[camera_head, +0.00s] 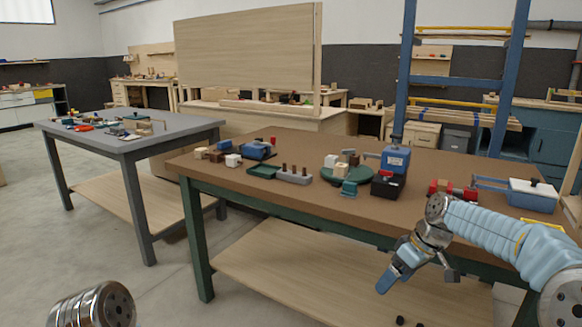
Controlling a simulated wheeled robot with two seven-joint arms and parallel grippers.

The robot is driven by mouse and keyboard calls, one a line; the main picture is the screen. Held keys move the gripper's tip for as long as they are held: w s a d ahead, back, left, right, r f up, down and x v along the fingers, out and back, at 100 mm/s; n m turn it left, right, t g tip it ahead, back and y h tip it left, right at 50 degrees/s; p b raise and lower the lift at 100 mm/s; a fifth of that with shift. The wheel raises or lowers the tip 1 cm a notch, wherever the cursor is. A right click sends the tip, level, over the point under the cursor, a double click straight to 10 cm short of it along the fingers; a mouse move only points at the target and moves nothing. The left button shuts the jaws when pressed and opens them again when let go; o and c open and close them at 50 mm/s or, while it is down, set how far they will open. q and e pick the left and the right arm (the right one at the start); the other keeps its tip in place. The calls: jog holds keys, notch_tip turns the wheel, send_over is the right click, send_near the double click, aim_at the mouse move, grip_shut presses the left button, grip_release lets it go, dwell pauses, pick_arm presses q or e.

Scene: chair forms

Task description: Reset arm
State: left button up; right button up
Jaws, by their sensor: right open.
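My right arm (490,232) comes in from the right edge, in front of the brown workbench. My right gripper (418,280) hangs below the tabletop's front edge, pointing down, its two fingers apart with nothing between them. It is clear of the items on the bench. A metal joint of my left arm (95,306) shows at the bottom left; the left gripper itself is out of the picture.
The brown workbench (300,205) carries blocks, a blue box (395,159), a green round plate and a red-and-black tool (452,189). A grey table (100,132) stands at left, a blue shelf frame (465,82) behind.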

jog(key=s+a+f+m, duration=0.1)
jog(key=s+a+f, duration=0.15)
jog(key=f, duration=0.55)
jog(key=s+a+f+m, duration=0.2)
jog(key=a+f, duration=0.1)
jog(key=f, duration=0.5)
jog(key=s+a+f+m, duration=0.1)
jog(key=s+a+f, duration=0.15)
jog(key=f, duration=0.65)
jog(key=s+a+f+m, duration=0.2)
jog(key=s+f, duration=0.4)
jog(key=s, duration=0.4)
jog(key=s+a+f+m+g, duration=0.1)
jog(key=s+a+f, duration=0.3)
jog(key=s, duration=0.6)
jog(key=shift+s+f+m, duration=0.15)
jog(key=shift+f+m, duration=0.75)
